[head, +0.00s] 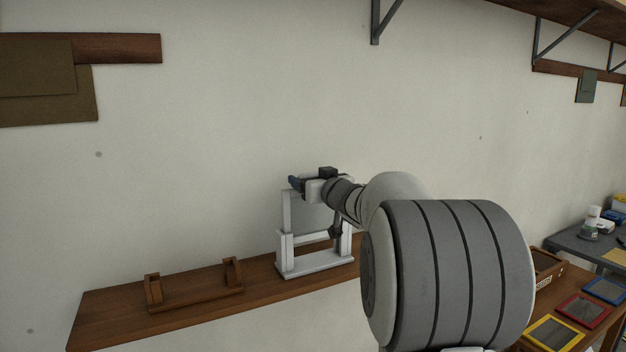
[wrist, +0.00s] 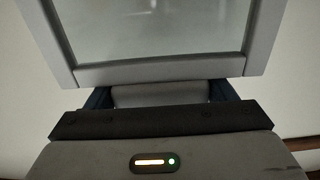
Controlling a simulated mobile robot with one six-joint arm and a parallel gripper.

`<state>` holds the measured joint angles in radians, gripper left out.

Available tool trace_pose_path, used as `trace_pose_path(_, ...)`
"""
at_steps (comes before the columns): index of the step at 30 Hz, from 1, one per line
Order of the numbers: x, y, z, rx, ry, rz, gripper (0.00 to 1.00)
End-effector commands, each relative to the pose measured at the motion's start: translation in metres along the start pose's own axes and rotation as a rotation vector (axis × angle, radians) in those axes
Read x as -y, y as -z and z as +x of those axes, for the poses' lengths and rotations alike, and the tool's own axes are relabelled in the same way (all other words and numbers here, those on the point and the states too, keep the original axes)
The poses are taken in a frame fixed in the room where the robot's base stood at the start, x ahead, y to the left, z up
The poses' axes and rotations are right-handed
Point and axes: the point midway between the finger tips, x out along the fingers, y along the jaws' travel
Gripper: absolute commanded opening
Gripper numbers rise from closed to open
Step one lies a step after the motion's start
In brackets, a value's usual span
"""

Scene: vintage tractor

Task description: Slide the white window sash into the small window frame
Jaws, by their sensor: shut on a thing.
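The white window sash (head: 287,212) has a grey pane and stands upright over the small white window frame (head: 315,265). Its lower part appears to sit between the frame's two short posts, with a gap under its bottom rail. My gripper (head: 297,184) is at the top of the sash. In the wrist view, the sash's pane and rail (wrist: 160,69) fill the top. The blue fingers of my gripper (wrist: 160,96) are shut on a pale part just beyond that rail. My arm partly hides the right side of the sash and frame.
The frame stands on a brown wall shelf (head: 110,318). An empty wooden holder with two uprights (head: 195,298) sits to its left. At right, a wooden table holds yellow (head: 553,332), red (head: 583,310) and blue (head: 605,290) framed panels.

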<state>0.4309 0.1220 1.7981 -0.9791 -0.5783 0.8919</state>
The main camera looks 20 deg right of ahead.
Motion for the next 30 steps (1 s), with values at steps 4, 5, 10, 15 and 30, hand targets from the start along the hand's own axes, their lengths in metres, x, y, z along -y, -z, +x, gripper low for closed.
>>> trace_pose_path(4, 0.0, -0.004, 0.0, -0.001, 0.0, 0.0, 0.35)
trace_pose_path(5, 0.0, -0.005, 0.0, -0.001, 0.0, 0.0, 0.35)
trace_pose_path(10, 0.0, -0.009, 0.0, -0.001, 0.0, 0.0, 0.35)
trace_pose_path(15, 0.0, -0.014, 0.0, -0.001, 0.0, 0.0, 0.35)
trace_pose_path(30, 0.0, -0.026, 0.0, -0.001, 0.0, 0.0, 0.35)
